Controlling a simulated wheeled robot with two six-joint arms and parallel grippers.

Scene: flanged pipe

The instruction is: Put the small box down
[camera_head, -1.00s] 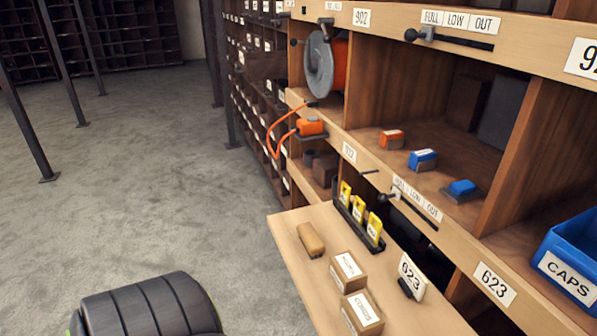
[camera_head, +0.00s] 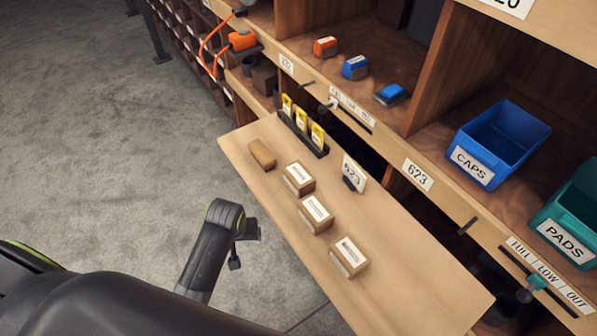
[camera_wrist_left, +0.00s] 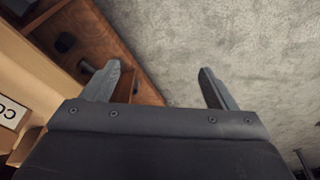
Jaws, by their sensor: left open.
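Three small cardboard boxes with white labels sit in a row on the pale wooden board in the head view: the far box (camera_head: 299,180), the middle box (camera_head: 316,215) and the near box (camera_head: 349,258). I cannot tell which one the task means. My left gripper (camera_head: 244,246) hangs left of the board, apart from the boxes. In the left wrist view its two fingers (camera_wrist_left: 160,82) are spread, with nothing between them but floor and shelving behind. My right gripper is not in view.
Behind are shelves with a blue CAPS bin (camera_head: 497,145) and a green PADS bin (camera_head: 570,220). The board's near right part is clear.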

